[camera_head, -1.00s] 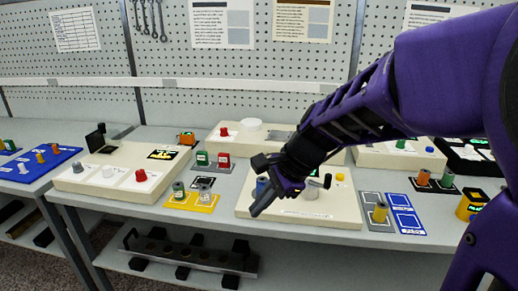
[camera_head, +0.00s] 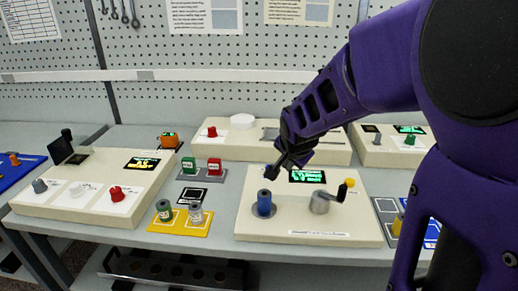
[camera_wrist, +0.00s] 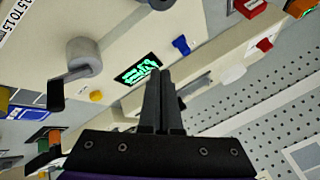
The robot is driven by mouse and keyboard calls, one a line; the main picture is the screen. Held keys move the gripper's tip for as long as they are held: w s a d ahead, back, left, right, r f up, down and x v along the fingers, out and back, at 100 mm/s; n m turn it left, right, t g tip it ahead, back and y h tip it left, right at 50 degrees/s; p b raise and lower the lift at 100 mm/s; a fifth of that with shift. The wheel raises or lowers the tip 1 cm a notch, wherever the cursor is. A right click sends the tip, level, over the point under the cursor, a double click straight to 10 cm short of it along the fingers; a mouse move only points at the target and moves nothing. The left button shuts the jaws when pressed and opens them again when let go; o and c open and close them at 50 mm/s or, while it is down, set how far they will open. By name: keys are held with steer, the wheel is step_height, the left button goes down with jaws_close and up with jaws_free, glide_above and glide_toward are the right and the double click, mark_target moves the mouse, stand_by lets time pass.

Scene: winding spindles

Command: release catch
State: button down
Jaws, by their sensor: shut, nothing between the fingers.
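The cream winding station (camera_head: 340,228) stands at the front of the bench. It carries a blue spool (camera_head: 264,203) on its left, a grey crank hub (camera_head: 320,202) with a black handle, a yellow knob (camera_head: 350,182) and a lit green display (camera_head: 307,176). In the wrist view a small blue lever (camera_wrist: 181,45) stands on the station beyond the display (camera_wrist: 138,69); it may be the catch. In the head view my gripper covers that spot. My gripper (camera_head: 272,172) is shut and empty over the station's back left. Its fingertips (camera_wrist: 161,74) appear apart from the lever.
A long cream box (camera_head: 230,147) with a red knob and white disc stands behind. Green and red blocks (camera_head: 201,166) and two canisters on a yellow mat (camera_head: 180,223) lie left of the station. Another cream station (camera_head: 95,188) is farther left.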

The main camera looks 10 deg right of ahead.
steer(key=b+x, duration=0.1)
steer(key=x, duration=0.8)
steer(key=shift+d+f, duration=0.1)
steer(key=shift+f, duration=0.15)
steer(key=w+a, duration=0.1)
steer(key=w, duration=0.2)
steer(key=shift+a+f, duration=0.15)
steer(key=shift+a, duration=0.25)
steer(key=shift+w+a, duration=0.25)
steer(key=shift+w, duration=0.15)
